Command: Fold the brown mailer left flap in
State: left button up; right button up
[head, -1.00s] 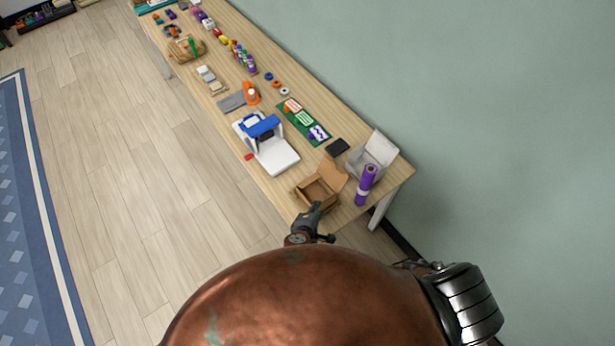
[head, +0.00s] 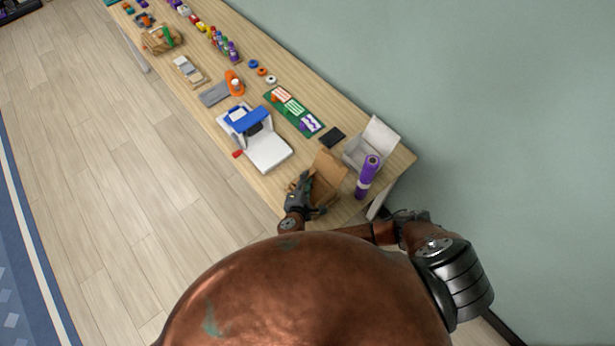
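The brown mailer (head: 329,176) stands near the right end of the long table, with its tall back lid raised. My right gripper (head: 303,181) is over the left side of the mailer and covers much of it, including the area of the left flap. I cannot tell whether the gripper touches the flap or how the flap stands. The gripper is small and dark here, so its finger opening cannot be made out. My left gripper is not in view.
A purple roll (head: 368,174) stands upright just right of the mailer. An open white box (head: 374,139) is behind it. A white and blue machine (head: 264,149) is to the left, and a dark flat pad (head: 332,137) lies behind. The wall borders the table's back.

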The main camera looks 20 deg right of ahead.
jog(key=shift+x, duration=0.9)
grip_shut()
